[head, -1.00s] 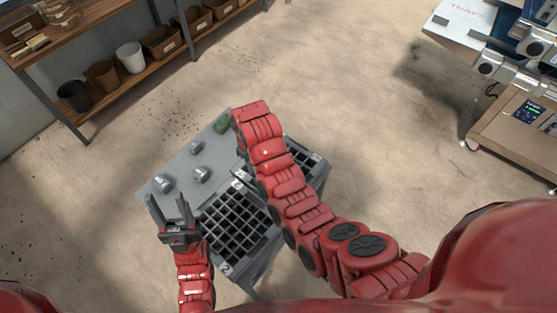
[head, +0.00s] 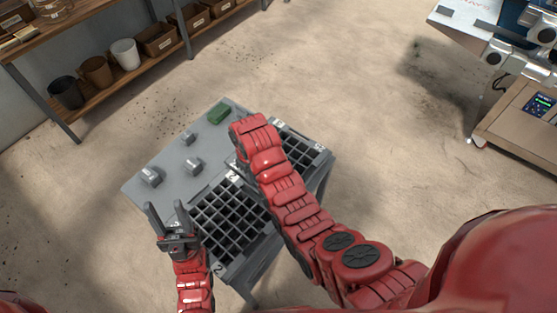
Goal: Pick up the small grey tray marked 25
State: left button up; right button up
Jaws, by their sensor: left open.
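A dark grey gridded tray (head: 207,232) lies on the front of the grey table, with small white labels at its corners. A second gridded tray (head: 322,155) lies at the table's right end, partly behind my right arm. The labels are too small to read surely, so I cannot tell which tray is marked 25. My left gripper (head: 167,210) is open and empty, its two fingers pointing up the picture over the table's left front edge, beside the first tray's left side. My right arm reaches across both trays, and its gripper is hidden beneath the arm's end.
The grey table (head: 160,157) also holds a green block (head: 219,112) and several small grey pieces, one a grey block (head: 150,176). A wooden shelf (head: 100,85) with pots and boxes stands upper left. A machine (head: 525,115) stands at right. The floor between is clear.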

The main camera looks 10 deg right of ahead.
notch_tip(320, 180, down, 3)
jog(key=shift+a+r+p, duration=0.1)
jog(key=shift+a+p, duration=0.05)
jog(key=shift+p, duration=0.5)
jog(key=shift+f, duration=0.65)
jog(key=shift+c, duration=0.2)
